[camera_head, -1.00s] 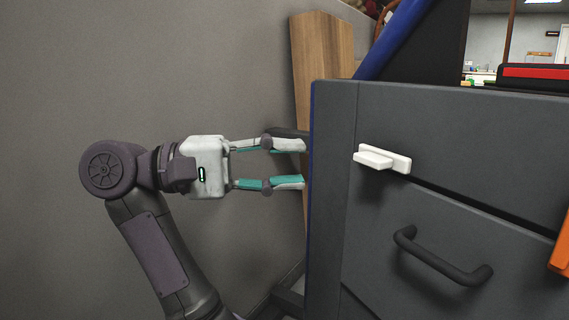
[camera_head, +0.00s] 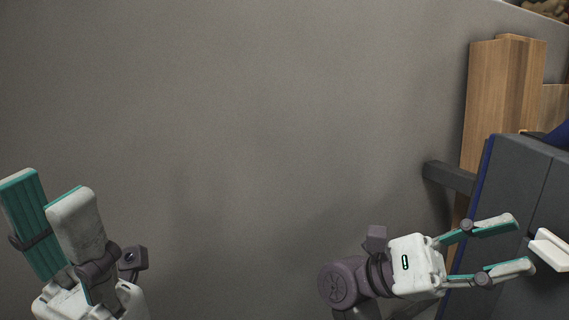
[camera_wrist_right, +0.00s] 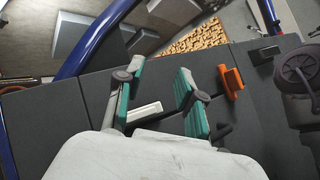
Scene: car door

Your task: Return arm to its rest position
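My right gripper (camera_head: 523,243) is at the lower right of the head view, in front of the dark grey, blue-edged door panel (camera_head: 508,180). Its two fingers are apart and nothing is between them. The white handle (camera_head: 548,249) lies just past its fingertips in that view. The handle also shows between the fingers in the right wrist view (camera_wrist_right: 145,112), and I see no grip on it. My left gripper (camera_head: 45,190) is at the lower left of the head view, pointing up. Its fingers are apart and empty.
An orange handle (camera_wrist_right: 232,82) is on the panel in the right wrist view. A wooden board (camera_head: 500,95) stands behind the panel against the grey wall (camera_head: 260,120). The space between my two grippers is clear.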

